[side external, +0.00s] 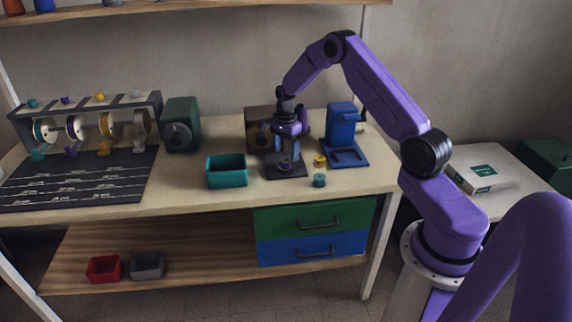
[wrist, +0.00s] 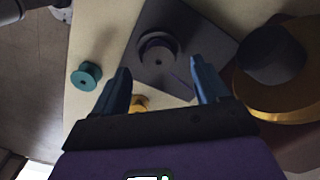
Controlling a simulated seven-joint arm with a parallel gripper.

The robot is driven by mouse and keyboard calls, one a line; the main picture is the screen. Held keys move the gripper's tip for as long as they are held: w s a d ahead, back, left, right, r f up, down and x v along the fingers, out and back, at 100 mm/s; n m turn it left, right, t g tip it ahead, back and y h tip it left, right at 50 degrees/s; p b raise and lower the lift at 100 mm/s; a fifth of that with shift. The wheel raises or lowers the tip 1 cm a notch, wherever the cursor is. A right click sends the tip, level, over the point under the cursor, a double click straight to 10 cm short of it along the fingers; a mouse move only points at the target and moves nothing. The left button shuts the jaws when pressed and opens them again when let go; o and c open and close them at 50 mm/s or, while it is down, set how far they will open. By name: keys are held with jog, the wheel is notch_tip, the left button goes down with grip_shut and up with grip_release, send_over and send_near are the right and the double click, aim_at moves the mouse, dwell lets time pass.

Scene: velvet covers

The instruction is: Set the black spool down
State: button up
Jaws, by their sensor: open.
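The black spool (wrist: 157,48) stands upright on a dark square plate (wrist: 190,28) in the wrist view, its round top with a centre hole facing the camera. In the side external view, a small dark round thing, likely this spool (side external: 286,167), shows on the plate (side external: 290,175) beneath my gripper. My gripper (side external: 287,152) points down over the plate. In the wrist view its two blue fingers (wrist: 160,68) are wide apart, with the spool between and just beyond the tips. I see no finger touching it.
A teal spool (side external: 319,180) and a yellow spool (side external: 320,160) stand right of the plate. A blue stand (side external: 342,135) is behind them, a brown machine (side external: 257,130) behind the gripper. A teal bin (side external: 227,171) stands to the left. The bench front is clear.

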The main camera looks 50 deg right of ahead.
aim_at(286, 160)
notch_tip(286, 160, down, 3)
jog(key=shift+s+f, duration=0.1)
jog(key=shift+f, duration=0.1)
jog(key=c, duration=1.2)
jog(key=shift+r, duration=0.2)
